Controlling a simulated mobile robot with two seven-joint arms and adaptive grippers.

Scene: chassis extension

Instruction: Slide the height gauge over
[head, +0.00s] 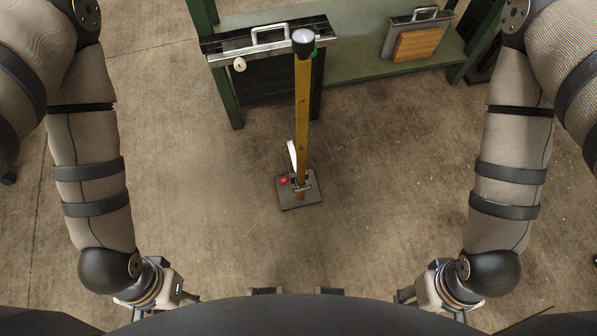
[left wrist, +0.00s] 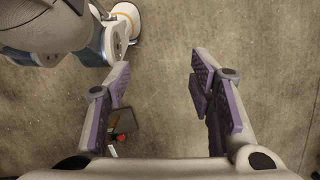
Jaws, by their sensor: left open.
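The height gauge (head: 302,120) stands upright on the floor in front of the bench. It has a tall yellow-brown post, a round grey cap on top and a dark square base plate (head: 290,201) with a red knob (head: 284,181). A dark piece with a red part (left wrist: 121,138), apparently its base, shows behind a finger in the left wrist view. My left gripper (left wrist: 160,85) is open, with nothing between its fingers. In the head view my left gripper (head: 190,297) and right gripper (head: 404,295) are low, apart from the gauge. The right fingers are too unclear to judge.
A green bench (head: 350,62) stands at the back. A dark panel with a metal handle (head: 268,36) is at its left, behind the gauge's post. The concrete floor around the gauge's base is clear.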

